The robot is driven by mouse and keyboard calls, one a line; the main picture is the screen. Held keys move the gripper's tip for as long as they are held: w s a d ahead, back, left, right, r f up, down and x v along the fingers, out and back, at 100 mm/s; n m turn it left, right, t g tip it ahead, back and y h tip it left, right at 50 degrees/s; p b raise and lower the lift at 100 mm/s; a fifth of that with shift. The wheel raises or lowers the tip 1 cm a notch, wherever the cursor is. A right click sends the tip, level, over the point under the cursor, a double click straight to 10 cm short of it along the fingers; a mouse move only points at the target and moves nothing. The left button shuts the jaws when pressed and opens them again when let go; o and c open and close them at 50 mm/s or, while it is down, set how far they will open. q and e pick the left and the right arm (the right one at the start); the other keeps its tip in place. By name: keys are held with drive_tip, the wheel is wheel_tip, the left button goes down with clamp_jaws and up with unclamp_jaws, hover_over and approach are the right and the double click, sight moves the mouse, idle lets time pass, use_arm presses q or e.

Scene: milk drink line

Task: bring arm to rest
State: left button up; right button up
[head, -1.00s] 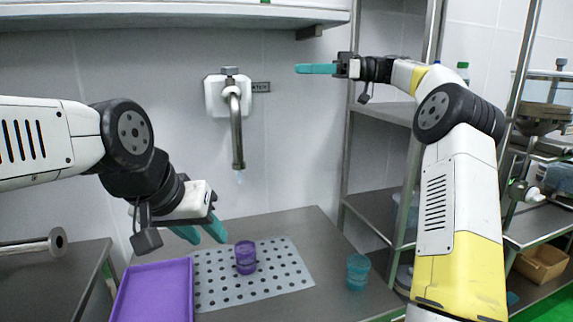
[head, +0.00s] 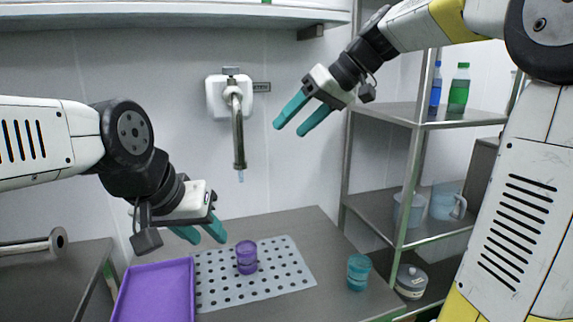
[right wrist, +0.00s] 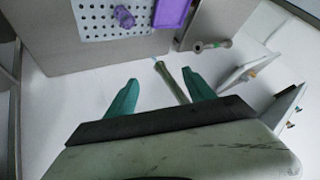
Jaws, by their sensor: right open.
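My right gripper (head: 296,113) is open and empty, raised in the air to the right of the wall tap (head: 238,130). Its two teal fingers also show apart in the right wrist view (right wrist: 157,90), with nothing between them but the tap behind. My left gripper (head: 205,234) hangs low at the left, above the perforated plate's left part. Its teal fingers are apart and nothing shows between them. A purple cup (head: 246,257) stands upright on the perforated plate (head: 290,270), just right of the left fingers and apart from them.
A purple tray (head: 155,292) lies left of the plate. A teal cup (head: 358,272) stands on the counter's right part. A metal shelf (head: 400,114) at the right holds a blue bottle (head: 436,88), a green bottle (head: 459,90) and jugs. A ledge (head: 180,20) runs above the tap.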

drive_tip(key=s+d+f+m+t+h, duration=0.1)
drive_tip(key=s+d+f+m+h, duration=0.2)
drive_tip(key=s+d+f, duration=0.3)
drive_tip(key=s+d+f+m+t+h, duration=0.2)
drive_tip(key=s+d+f, duration=0.4)
drive_tip(key=s+f, duration=0.3)
drive_tip(key=s+m+h, duration=0.1)
drive_tip(key=s+m, duration=0.1)
drive_tip(key=s, duration=0.1)
drive_tip(key=shift+s+f, duration=0.25)
drive_tip(key=shift+s, duration=0.1)
